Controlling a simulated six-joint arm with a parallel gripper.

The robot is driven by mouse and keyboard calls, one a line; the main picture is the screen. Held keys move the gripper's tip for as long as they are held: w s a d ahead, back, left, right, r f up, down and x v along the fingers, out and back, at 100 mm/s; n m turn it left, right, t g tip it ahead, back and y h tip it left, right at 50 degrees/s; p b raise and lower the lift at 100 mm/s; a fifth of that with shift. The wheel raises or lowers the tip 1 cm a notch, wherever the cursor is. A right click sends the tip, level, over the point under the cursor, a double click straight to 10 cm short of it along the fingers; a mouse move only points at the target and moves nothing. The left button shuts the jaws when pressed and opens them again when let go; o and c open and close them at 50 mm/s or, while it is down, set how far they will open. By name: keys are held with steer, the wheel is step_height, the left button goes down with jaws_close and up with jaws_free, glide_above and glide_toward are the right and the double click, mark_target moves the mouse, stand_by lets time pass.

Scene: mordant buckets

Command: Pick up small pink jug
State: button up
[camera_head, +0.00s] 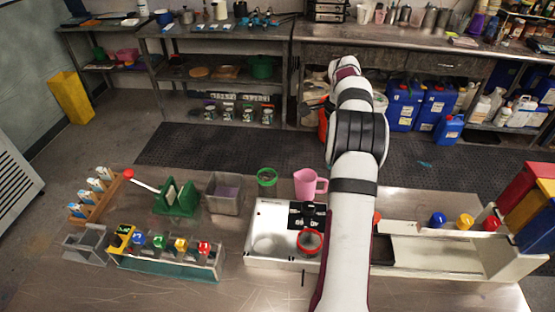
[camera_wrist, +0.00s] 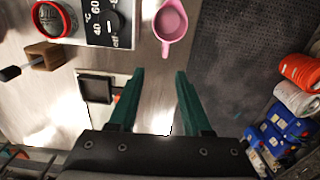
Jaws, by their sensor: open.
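The small pink jug (camera_head: 305,184) stands upright on the metal table, just behind the white device, with its handle to the right. In the wrist view the pink jug (camera_wrist: 170,22) is near the top edge, beyond the fingertips and a little right of their middle. My gripper (camera_wrist: 160,74) has its two green fingers apart with nothing between them, and it does not touch the jug. In the head view my white arm passes to the right of the jug, and the fingers cannot be made out.
The white device (camera_head: 256,222) bears a red-rimmed container (camera_head: 309,243). A green-rimmed cup (camera_head: 266,178) and a grey metal bin (camera_head: 224,194) stand left of the jug. A green rack (camera_head: 176,198) is farther left.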

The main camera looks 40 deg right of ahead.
mark_target(312, 187)
steer(key=f, duration=1.6)
steer(key=shift+w+d+f, duration=0.2)
steer(key=shift+w+d, duration=0.1)
steer(key=shift+d, duration=0.1)
jaws_close()
